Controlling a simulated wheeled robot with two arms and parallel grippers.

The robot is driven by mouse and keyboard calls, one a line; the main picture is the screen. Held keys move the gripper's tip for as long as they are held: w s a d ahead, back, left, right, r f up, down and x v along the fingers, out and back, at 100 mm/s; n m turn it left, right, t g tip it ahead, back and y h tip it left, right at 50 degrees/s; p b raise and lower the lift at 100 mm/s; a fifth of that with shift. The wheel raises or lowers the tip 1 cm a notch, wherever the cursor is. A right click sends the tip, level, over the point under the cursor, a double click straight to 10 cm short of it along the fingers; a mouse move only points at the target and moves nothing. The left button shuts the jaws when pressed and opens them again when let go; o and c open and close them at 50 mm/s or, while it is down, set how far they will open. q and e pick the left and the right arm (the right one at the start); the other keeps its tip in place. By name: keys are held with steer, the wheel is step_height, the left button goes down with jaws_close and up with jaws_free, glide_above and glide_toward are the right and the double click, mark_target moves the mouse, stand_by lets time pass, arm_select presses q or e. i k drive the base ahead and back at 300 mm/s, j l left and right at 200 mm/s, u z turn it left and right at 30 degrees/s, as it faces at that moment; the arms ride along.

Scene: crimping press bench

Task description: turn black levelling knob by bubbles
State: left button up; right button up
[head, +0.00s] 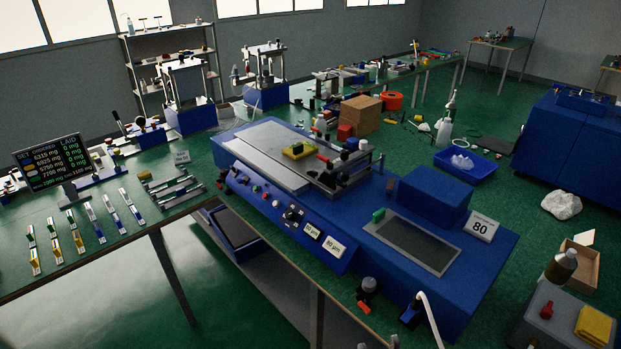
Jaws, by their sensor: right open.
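The blue bench machine (400,262) with a flat metal bed (262,160) fills the middle of the head view. A black knob (292,215) is on its sloped front panel; a dark round-topped part (368,286) with an orange piece below is at its front edge. I cannot tell which is the levelling knob, and the bubbles are too small to make out. My left gripper is not in view.
A blue box (428,194) and an "80" sign (481,227) stand on the right of the machine. A screen (53,161) and several colored strips are at left.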

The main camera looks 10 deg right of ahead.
mark_target(224, 173)
steer(key=i+j+z, duration=0.2)
steer(key=z, duration=0.25)
steer(key=i+j+z, duration=0.1)
steer(key=j+z, duration=0.3)
steer(key=i+j+z, duration=0.1)
steer(key=j, duration=0.4)
steer(key=i+j, duration=0.15)
steer(key=j, duration=0.35)
steer(key=i+j+z, duration=0.15)
steer(key=j, duration=0.35)
steer(key=i+j+z, duration=0.1)
steer(key=j, duration=0.45)
steer(key=j+z, duration=0.1)
steer(key=j, duration=0.4)
steer(key=i+j, duration=0.1)
steer(key=j, duration=0.75)
steer(key=i+j, duration=0.15)
steer(key=j, duration=0.3)
